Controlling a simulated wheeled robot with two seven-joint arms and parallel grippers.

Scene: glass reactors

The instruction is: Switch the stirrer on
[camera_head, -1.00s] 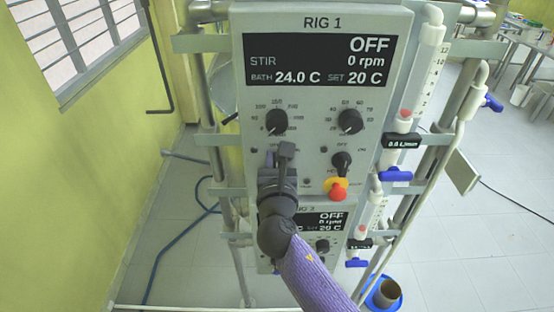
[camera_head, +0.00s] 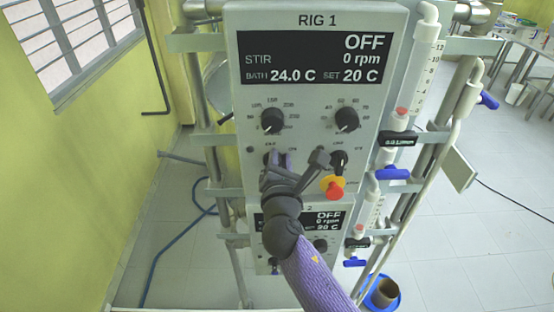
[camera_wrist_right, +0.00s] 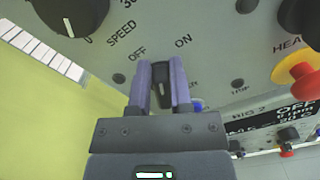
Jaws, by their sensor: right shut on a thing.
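The RIG 1 panel (camera_head: 225,120) faces me, and its display (camera_head: 315,58) reads OFF and 0 rpm. My right gripper (camera_head: 278,160) is at the small switch at the lower left of the panel, below the left dial. In the right wrist view, my gripper's two purple fingers (camera_wrist_right: 162,85) are shut on the small black switch knob (camera_wrist_right: 161,74). OFF and ON labels stand on either side above the knob, tilted in this view. The knob's exact pointing is hard to tell. My left gripper is not in view.
The left dial (camera_head: 272,121) and right dial (camera_head: 346,118) sit above the switches. A heat switch (camera_head: 339,160) and a red emergency button (camera_head: 334,189) are close on the right. A second rig's display (camera_head: 325,218) is below. Pipes flank the panel.

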